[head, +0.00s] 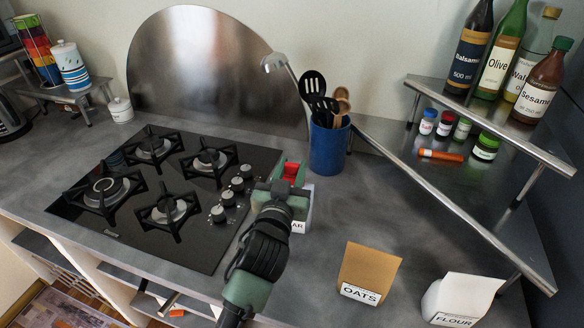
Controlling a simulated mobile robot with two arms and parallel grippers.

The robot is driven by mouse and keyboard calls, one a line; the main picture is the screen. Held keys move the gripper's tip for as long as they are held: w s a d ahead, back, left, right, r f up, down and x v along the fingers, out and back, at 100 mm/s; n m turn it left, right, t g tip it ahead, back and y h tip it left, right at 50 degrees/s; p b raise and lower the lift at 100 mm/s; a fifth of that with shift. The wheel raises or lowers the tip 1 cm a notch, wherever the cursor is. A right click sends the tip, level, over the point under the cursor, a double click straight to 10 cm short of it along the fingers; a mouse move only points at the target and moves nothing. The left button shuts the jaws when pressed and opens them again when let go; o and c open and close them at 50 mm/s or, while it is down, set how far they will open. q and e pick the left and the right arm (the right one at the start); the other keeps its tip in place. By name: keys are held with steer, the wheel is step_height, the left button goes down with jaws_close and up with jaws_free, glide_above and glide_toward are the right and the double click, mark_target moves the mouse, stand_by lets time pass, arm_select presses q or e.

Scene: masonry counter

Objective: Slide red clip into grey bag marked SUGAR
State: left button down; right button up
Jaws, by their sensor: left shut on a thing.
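My left gripper (286,183) is shut on the red clip (292,171), which shows as a small red patch between the green fingers. The gripper is right at the upper part of the grey bag (304,212), and its body hides most of the bag. Only the bag's right side and the letters "AR" of its label show. I cannot tell whether the clip touches the bag's top edge or sits over it. My right gripper is not in view.
A black gas hob (130,225) lies left of the bag. A blue utensil pot (328,148) stands close behind it. A brown OATS bag (368,268) and a white FLOUR bag (462,296) stand front right. A bottle shelf (480,118) is at the right.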

mark_target(291, 177)
arm_select(q)
steer(key=shift+f+b, duration=0.55)
steer(key=shift+f, duration=0.25)
steer(key=c, duration=1)
jaws_free()
steer(key=shift+o, duration=0.2)
steer(key=shift+s+a+f, duration=0.1)
steer(key=shift+s, duration=0.4)
steer(key=b+v, duration=0.1)
steer(key=v, duration=0.4)
steer(key=shift+s+b, duration=0.3)
steer(key=shift+s+a, duration=0.2)
steer(key=shift+s, duration=0.35)
